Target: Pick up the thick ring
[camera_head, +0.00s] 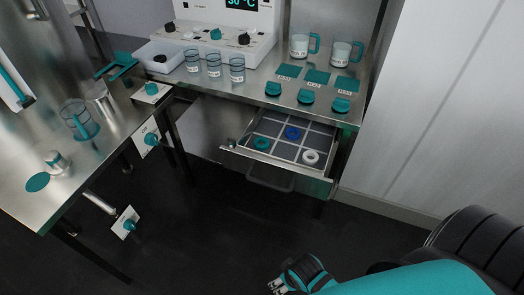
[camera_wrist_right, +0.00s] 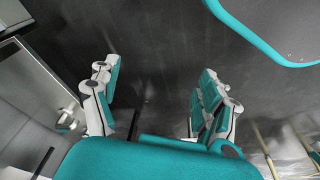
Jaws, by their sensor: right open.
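An open drawer (camera_head: 232,146) under the back table holds three rings in a grey grid tray: a teal ring (camera_head: 261,143) at the left, a blue ring (camera_head: 293,133) at the back middle, and a white ring (camera_head: 311,157) at the front right. I cannot clearly tell which ring is the thickest. My right gripper (camera_head: 283,284) is low at the bottom of the head view, well in front of the drawer and apart from it. In the right wrist view my right gripper (camera_wrist_right: 154,98) is open, with nothing between its fingers. My left gripper is not in view.
Glass beakers (camera_head: 214,63), two mugs (camera_head: 300,45) and teal-lidded jars (camera_head: 306,96) stand on the back table (camera_head: 185,82). A side table (camera_head: 70,160) stands at the left. A white wall (camera_head: 440,100) is at the right. Dark floor (camera_head: 200,240) before the drawer is clear.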

